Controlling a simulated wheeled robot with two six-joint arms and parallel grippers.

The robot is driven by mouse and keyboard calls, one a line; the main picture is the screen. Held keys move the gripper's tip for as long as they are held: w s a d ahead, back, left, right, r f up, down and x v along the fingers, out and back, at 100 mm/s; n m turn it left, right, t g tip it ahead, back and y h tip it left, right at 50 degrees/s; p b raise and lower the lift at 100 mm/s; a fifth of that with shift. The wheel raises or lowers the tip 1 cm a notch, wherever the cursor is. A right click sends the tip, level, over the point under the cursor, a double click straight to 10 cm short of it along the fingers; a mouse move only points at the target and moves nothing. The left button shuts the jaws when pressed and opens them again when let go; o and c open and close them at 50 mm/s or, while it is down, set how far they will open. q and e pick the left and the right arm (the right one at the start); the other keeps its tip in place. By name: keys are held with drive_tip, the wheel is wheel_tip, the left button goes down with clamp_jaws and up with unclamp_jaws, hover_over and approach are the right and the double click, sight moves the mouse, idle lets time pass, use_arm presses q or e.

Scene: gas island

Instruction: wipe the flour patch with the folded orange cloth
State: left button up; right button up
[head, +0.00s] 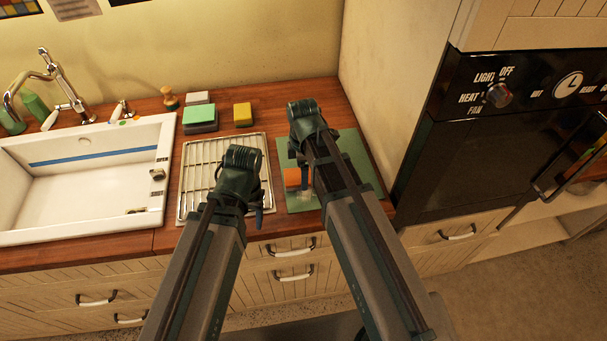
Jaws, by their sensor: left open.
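The folded orange cloth (292,178) lies on the green mat (361,160), partly hidden by my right arm. A pale patch, which looks like the flour (304,197), shows just in front of the cloth, partly hidden. My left gripper (258,216) hangs over the front right of the wire rack, left of the mat, open and apart from the cloth. My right gripper (304,176) points down over the mat beside the cloth. Its fingers are mostly hidden by its arm, so I cannot tell whether it touches the cloth.
A wire rack (203,160) lies left of the mat, beside the white sink (85,215). A green sponge block (200,120), a yellow block (243,114) and a small wooden object (169,97) stand behind the rack. A wall and the oven (500,150) bound the right side.

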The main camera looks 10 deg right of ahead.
drive_tip(key=shift+w, duration=1.85)
use_arm(q)
drive_tip(key=shift+f, duration=0.15)
use_arm(e)
drive_tip(key=shift+f, duration=0.1)
drive_tip(key=shift+s, duration=0.1)
drive_tip(key=shift+c, duration=0.6)
use_arm(q)
drive_tip(key=shift+w, duration=0.1)
use_arm(e)
drive_tip(key=shift+s, duration=1.95)
drive_tip(key=shift+s, duration=1.95)
